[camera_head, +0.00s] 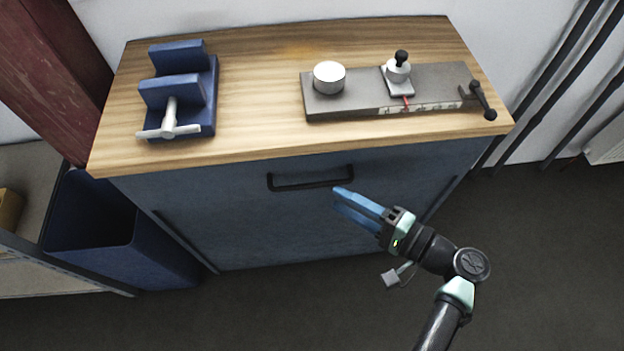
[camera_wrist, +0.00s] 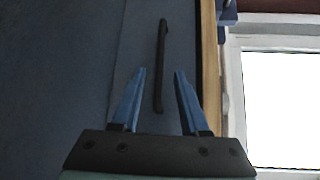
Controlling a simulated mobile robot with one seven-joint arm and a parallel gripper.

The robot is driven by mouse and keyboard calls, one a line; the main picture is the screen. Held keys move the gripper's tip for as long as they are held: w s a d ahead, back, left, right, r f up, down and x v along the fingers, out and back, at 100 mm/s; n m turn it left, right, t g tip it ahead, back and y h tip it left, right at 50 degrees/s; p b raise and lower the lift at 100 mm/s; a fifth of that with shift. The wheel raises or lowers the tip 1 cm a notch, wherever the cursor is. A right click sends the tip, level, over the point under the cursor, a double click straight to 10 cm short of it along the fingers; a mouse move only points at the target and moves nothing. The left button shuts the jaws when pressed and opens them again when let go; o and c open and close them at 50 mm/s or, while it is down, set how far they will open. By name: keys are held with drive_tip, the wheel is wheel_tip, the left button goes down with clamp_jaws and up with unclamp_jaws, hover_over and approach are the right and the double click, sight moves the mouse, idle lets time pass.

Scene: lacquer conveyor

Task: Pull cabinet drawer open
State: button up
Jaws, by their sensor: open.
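The blue-grey cabinet (camera_head: 240,225) stands under a wooden top, and its front shows a black bar handle (camera_head: 311,179) near the upper edge. The drawer front looks flush with the cabinet. My gripper (camera_head: 343,197) is open and empty, just below and right of the handle in the head view. In the wrist view the handle (camera_wrist: 161,65) runs lengthwise ahead of my gripper (camera_wrist: 159,75), its near end between the lines of the two blue fingers. I cannot tell the exact gap, but no finger is seen closed around the handle.
On the wooden top (camera_head: 250,110) stand a blue vise (camera_head: 180,92) and a grey plate (camera_head: 440,88) with a white cylinder (camera_head: 329,77) and a black-knobbed fixture (camera_head: 398,72). A blue bin (camera_head: 90,215) stands left of the cabinet. Dark floor (camera_head: 540,260) is clear at right.

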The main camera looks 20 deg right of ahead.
sight(315, 184)
drive_tip(key=x, duration=0.7)
drive_tip(key=shift+w+a, duration=0.1)
drive_tip(key=shift+w, duration=0.15)
clamp_jaws()
idle(1.1)
